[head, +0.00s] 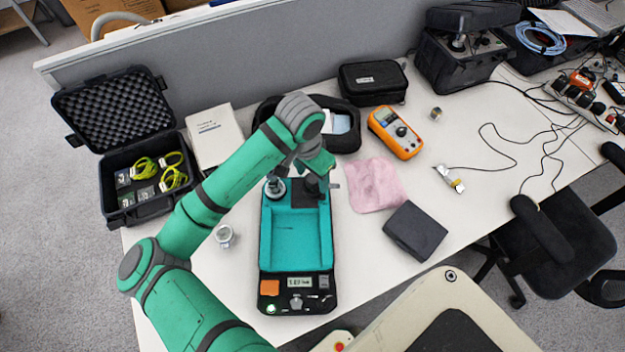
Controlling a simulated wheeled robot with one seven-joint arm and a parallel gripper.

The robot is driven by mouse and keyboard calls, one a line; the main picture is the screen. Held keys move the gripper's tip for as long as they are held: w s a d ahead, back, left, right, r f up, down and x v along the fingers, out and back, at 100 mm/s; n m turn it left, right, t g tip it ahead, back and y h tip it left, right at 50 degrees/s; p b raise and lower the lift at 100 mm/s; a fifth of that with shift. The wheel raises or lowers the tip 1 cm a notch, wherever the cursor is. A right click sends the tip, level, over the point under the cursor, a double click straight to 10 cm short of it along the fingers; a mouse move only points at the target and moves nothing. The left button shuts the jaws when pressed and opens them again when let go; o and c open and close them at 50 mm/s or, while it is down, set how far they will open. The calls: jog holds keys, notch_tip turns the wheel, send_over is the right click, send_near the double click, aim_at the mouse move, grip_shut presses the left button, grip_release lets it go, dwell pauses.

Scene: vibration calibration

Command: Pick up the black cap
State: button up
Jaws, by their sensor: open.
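My gripper (318,186) points down over the back right part of a teal and black calibration unit (297,240). Its fingers are dark, small and partly merged with the dark block beneath, so contact is hard to judge. I see nothing clearly held. A round grey and black fitting (275,188) sits at the unit's back left corner, left of my gripper. I cannot make out a separate black cap with certainty; it may be this fitting's dark part or be hidden by my wrist.
A small silver round piece (225,236) stands left of the unit. A pink cloth (376,184), a dark flat case (415,231) and an orange meter (396,132) lie to the right. An open black case (118,212) is at left. A grey partition (230,68) runs behind.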

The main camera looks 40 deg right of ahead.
jog(key=shift+f, duration=0.35)
jog(key=shift+c, duration=0.2)
jog(key=c, duration=1.2)
